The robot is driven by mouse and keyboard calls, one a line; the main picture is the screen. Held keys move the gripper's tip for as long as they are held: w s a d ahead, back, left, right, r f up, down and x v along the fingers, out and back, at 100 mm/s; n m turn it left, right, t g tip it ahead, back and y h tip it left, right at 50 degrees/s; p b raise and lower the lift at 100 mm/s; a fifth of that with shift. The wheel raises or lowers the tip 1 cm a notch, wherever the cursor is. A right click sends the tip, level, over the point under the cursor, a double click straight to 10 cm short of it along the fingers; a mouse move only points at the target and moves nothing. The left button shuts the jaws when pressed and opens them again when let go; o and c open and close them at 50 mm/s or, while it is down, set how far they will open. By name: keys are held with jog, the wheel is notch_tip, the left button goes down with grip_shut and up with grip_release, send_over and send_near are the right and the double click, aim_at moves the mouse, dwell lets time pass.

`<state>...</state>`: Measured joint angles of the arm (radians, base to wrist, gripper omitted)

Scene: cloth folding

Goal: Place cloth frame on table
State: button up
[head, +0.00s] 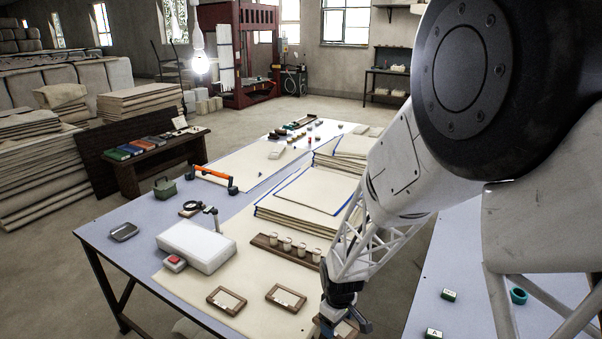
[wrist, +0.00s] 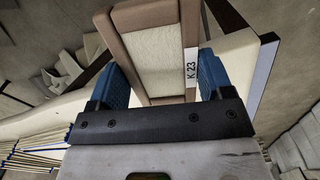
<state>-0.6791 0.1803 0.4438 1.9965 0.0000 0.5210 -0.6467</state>
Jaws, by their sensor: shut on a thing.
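My gripper (wrist: 165,85) is shut on a cloth frame (wrist: 160,66), a brown wooden border around pale cloth. A white label reading "K 23" is on the frame's right side in the wrist view. In the head view my gripper (head: 345,318) is at the bottom edge, by the table's front edge, with part of the held frame (head: 343,329) showing beneath it. Two similar frames (head: 226,300) (head: 286,297) lie flat and apart on the cream sheet of the table (head: 130,215). I cannot tell whether the held frame touches the table.
Behind the frames are a wooden rack with several small cups (head: 285,246), a white box (head: 196,246), a red-button box (head: 174,263) and stacked cloth sheets (head: 305,200). Small labelled blocks (head: 448,294) sit on the surface at right. Cream sheet around the two frames is clear.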

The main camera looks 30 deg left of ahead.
jog(key=s+a+n, duration=0.1)
jog(key=s+a, duration=0.2)
jog(key=s, duration=0.4)
jog(key=s+a+n, duration=0.1)
jog(key=s+a, duration=0.3)
jog(key=s, duration=0.4)
jog(key=shift+s+a+f+n, duration=0.2)
jog(key=shift+f+n, duration=0.2)
jog(key=shift+a, duration=0.1)
send_over(266, 324)
jog(key=shift+f, duration=0.75)
jog(key=shift+f, duration=1.75)
jog(key=shift+f, duration=0.1)
